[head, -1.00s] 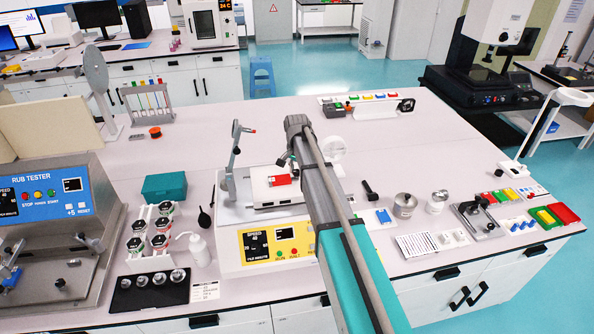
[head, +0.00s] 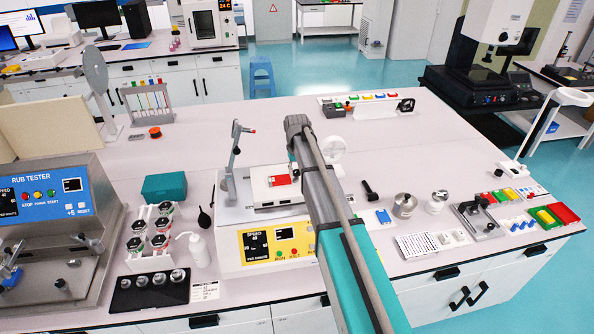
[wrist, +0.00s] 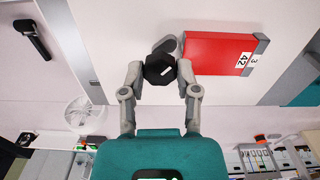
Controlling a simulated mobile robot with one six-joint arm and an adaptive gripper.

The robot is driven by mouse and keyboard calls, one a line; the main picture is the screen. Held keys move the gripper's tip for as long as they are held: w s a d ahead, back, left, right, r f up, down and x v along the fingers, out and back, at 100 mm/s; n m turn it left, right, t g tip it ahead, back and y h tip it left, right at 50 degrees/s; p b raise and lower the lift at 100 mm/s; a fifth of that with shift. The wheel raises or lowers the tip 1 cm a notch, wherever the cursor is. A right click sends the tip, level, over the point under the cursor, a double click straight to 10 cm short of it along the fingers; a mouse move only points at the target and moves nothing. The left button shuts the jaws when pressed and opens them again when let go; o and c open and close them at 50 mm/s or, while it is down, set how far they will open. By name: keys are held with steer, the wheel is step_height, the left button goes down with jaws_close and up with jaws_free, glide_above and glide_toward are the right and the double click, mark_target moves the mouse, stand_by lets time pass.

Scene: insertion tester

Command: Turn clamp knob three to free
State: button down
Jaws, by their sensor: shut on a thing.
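A black faceted knob (wrist: 159,69) with a white mark on its face sits between my fingertips in the wrist view. My gripper (wrist: 158,80) is shut on it, one finger on each side. The white mark lies at a slant. A dark grey rounded piece shows just behind the knob. Beside it is a red block (wrist: 215,54) with a grey end and a white tag reading "3" and "42". In the head view the red block (head: 281,180) lies on the white tester (head: 262,215); the knob is hidden there behind my arm.
The tester's yellow panel (head: 275,243) faces front. A grey post (head: 234,155) stands at its left. A black-handled tool (head: 370,190) and metal pots (head: 404,205) lie to the right. A white bottle (head: 199,250) and a sample rack are left. The bench behind is mostly clear.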

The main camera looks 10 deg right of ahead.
steer(key=n, duration=0.4)
steer(key=shift+n, duration=0.3)
steer(key=n, duration=0.3)
steer(key=shift+n, duration=0.4)
steer(key=shift+c, duration=1.7)
jaws_free()
steer(key=shift+m, duration=0.4)
